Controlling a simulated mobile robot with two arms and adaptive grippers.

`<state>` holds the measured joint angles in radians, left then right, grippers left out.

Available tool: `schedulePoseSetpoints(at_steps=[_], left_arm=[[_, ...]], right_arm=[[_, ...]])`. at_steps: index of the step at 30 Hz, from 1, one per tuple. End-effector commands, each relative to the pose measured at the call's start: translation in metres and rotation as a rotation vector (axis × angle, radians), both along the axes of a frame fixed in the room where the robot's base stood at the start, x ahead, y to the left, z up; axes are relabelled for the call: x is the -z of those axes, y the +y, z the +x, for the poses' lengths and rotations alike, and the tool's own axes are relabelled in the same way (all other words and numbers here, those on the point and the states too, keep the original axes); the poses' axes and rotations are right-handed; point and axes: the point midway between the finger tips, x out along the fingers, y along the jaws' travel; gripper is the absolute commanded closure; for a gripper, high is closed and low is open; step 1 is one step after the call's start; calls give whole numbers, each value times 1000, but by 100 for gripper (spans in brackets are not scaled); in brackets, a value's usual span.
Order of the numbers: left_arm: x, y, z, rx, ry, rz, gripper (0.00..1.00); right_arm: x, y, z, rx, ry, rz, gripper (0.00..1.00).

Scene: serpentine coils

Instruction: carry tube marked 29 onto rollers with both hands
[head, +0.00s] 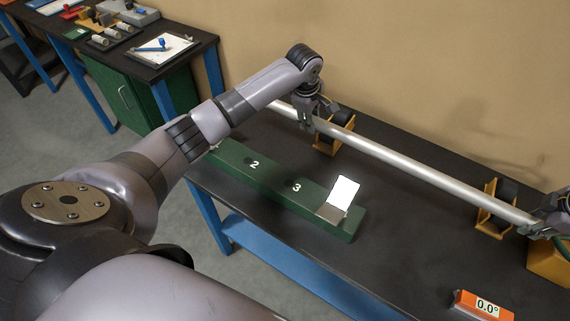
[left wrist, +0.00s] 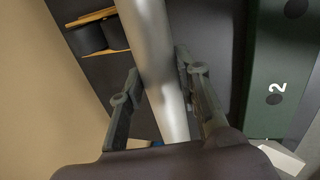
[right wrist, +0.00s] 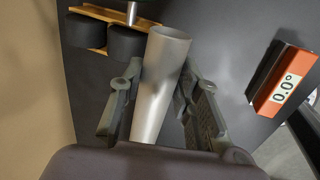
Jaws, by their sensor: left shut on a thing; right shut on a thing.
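The long silver tube (head: 400,163) runs slantwise above the dark table; no 29 shows on it. My left gripper (head: 314,118) is shut around its far part; the left wrist view shows the tube (left wrist: 152,50) between the fingers. My right gripper (head: 540,228), partly cut off in the head view, is shut around the tube near its open end, seen in the right wrist view (right wrist: 160,80). Two orange stands with black rollers, one farther (head: 330,143) and one nearer (head: 488,217), stand along the tube. Both wrist views show rollers beside the tube; contact cannot be told.
A green block (head: 270,183) numbered 2 and 3 lies along the front edge, with a white card (head: 344,190) on its right end. A red angle display (head: 483,306) sits at the front right. The wall (head: 430,70) is close behind.

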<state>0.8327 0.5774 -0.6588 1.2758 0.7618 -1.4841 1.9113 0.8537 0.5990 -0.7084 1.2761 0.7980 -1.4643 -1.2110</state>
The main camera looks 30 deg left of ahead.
Motion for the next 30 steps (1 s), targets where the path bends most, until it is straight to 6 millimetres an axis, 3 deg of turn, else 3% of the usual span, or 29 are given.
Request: schedulePoseSetpoints(at_steps=[17,30], left_arm=[[-2,1,11,-2,-5,1,100],[1,2,40,-3,-5,1,100]], right_arm=[[-1,-1,10,2,-2,-3,100],[1,-1,39,3,-3,-1,100]])
